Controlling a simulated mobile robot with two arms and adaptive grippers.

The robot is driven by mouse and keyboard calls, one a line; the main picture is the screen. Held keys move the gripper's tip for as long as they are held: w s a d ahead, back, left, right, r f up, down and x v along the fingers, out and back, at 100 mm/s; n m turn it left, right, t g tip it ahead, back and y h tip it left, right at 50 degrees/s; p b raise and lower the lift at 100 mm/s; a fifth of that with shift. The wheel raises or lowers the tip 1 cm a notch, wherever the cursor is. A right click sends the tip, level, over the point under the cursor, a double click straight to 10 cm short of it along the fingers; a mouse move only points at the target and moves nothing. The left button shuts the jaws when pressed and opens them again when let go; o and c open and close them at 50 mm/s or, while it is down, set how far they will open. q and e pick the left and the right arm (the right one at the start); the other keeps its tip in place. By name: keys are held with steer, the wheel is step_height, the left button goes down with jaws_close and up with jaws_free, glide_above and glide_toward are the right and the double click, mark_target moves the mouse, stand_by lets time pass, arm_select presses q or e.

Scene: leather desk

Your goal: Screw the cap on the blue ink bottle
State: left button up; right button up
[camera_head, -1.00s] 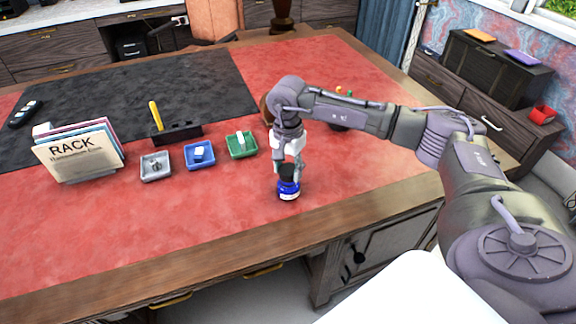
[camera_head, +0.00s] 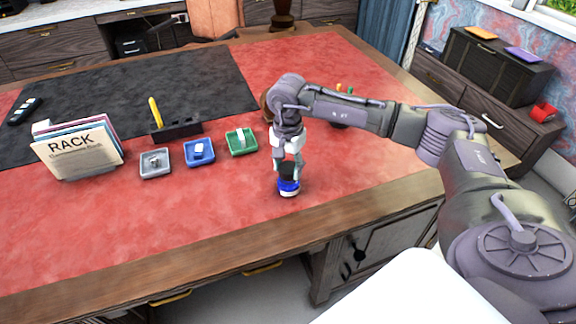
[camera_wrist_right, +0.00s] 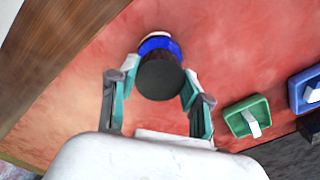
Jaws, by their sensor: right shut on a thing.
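The blue ink bottle (camera_head: 289,187) stands upright on the red leather near the desk's front edge. It also shows in the right wrist view (camera_wrist_right: 159,43), partly covered by the cap. The dark round cap (camera_wrist_right: 160,80) sits over the bottle's top, in line with it. I cannot tell how far it sits on the thread. My right gripper (camera_head: 288,168) points down from above and is shut on the cap, one finger at each side. The left gripper is not in view.
Grey (camera_head: 155,173), blue (camera_head: 211,160) and green (camera_head: 253,151) trays holding small things lie left of the bottle. A dark pen holder (camera_head: 190,130) and a file rack (camera_head: 75,173) stand further left. The red leather around the bottle is clear.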

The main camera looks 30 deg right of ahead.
steer(key=shift+r, duration=0.3)
steer(key=shift+f+b, duration=0.8)
stand_by(2.1)
steer(key=o, duration=0.9)
step_height(320, 180, up, 12)
steer(key=shift+r, duration=0.1)
